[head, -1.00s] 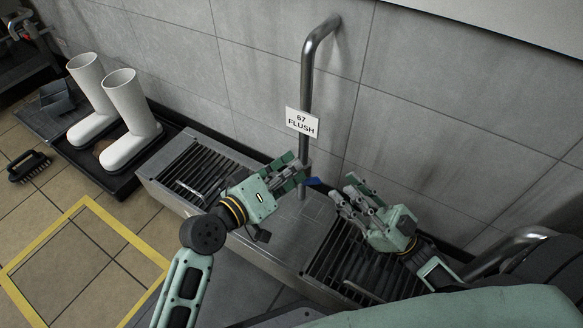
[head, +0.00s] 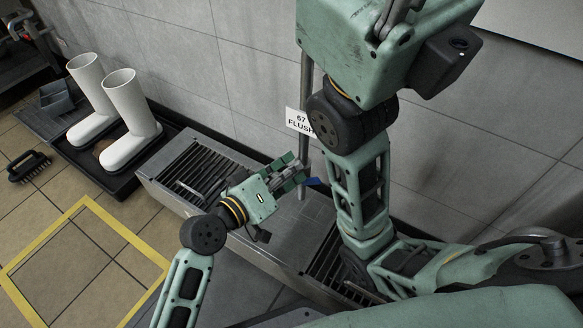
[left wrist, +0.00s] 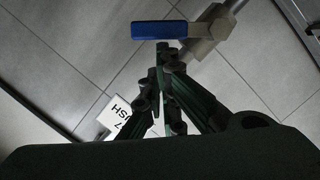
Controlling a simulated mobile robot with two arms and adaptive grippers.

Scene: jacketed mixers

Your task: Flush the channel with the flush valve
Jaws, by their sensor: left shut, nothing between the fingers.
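The flush valve's blue lever (head: 313,181) shows beside the steel pipe (head: 304,150), just past my left fingertips. In the left wrist view the lever (left wrist: 160,30) lies crosswise on a brass-coloured valve body (left wrist: 206,34). My left gripper (head: 297,172) is shut and empty. Its fingertips (left wrist: 166,50) are close under the lever; I cannot tell whether they touch. The channel (head: 285,232) is a steel trough with dark grates, below the pipe. My right gripper (head: 392,30) is raised near the camera, its fingers mostly cut off at the top edge.
White boots (head: 131,120) stand in a dark tray (head: 120,183) at left. A brush (head: 28,166) lies on the tiled floor near a yellow marked square (head: 125,236).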

